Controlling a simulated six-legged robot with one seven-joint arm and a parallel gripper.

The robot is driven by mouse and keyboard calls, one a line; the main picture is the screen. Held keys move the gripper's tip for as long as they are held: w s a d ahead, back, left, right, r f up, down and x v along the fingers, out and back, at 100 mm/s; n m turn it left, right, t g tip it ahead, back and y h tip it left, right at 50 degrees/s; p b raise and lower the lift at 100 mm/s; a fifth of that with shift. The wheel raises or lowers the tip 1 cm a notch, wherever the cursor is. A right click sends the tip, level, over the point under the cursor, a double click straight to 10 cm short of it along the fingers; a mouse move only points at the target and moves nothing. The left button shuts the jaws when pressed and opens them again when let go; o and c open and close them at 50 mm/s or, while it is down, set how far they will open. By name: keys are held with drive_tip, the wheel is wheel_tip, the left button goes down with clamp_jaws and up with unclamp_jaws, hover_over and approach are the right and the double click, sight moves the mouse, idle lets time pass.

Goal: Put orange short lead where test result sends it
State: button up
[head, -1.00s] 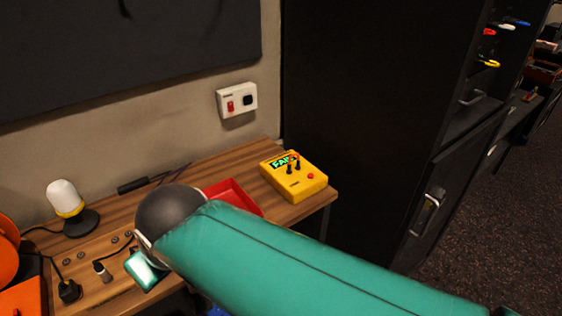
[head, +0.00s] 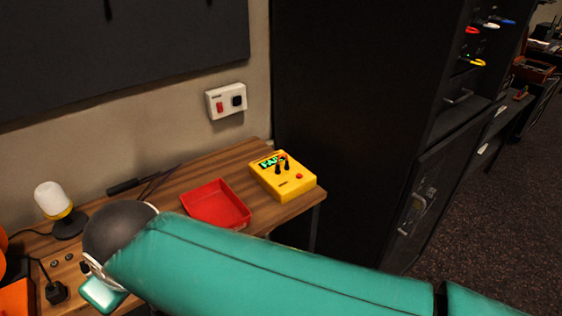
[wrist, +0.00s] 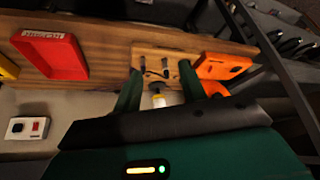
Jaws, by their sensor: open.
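I cannot make out the orange short lead in either current view. The yellow tester (head: 283,176) stands at the desk's right end, with two dark posts on top. Its green display (head: 270,162) seems to start with "FA"; the rest is too small or covered to read surely. A red tray (head: 216,204) lies left of the tester and looks empty; it also shows in the wrist view (wrist: 47,57) with an unreadable label. My gripper (wrist: 160,71) is open, its fingers apart above the desk with nothing seen between them. In the head view my arm hides its fingers.
A white-topped lamp (head: 54,201) stands on the desk (head: 238,158) at left. An orange box (wrist: 222,66) lies beside my gripper's right finger. A dark plug (head: 55,291) lies near the front left. A tall black cabinet (head: 350,110) stands right of the desk.

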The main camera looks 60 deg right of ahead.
drive_tip(key=o, duration=0.3)
drive_tip(key=shift+w+d+r, duration=0.15)
drive_tip(key=shift+o, duration=1)
drive_tip(key=w+d+r+m+g+h, duration=0.2)
drive_tip(key=w+d+m, duration=0.4)
drive_tip(key=d, duration=0.5)
drive_tip(key=w+r, duration=0.1)
drive_tip(key=w, duration=0.1)
drive_tip(key=shift+w+d+m, duration=0.3)
drive_tip(key=shift+w, duration=0.1)
drive_tip(key=w+d+m+g, duration=0.2)
drive_tip(key=w+d+m, duration=0.1)
drive_tip(key=d, duration=0.5)
drive_tip(key=m+g+y, duration=0.2)
drive_tip(key=m, duration=1.2)
hover_over(282, 157)
drive_tip(key=f, duration=1)
drive_tip(key=shift+w+d+f, duration=0.15)
drive_tip(key=shift+w+d, duration=0.1)
drive_tip(key=shift+d, duration=0.05)
drive_tip(key=shift+s+d, duration=0.1)
drive_tip(key=shift+s, duration=0.05)
drive_tip(key=shift+f, duration=0.1)
drive_tip(key=shift+f, duration=4.45)
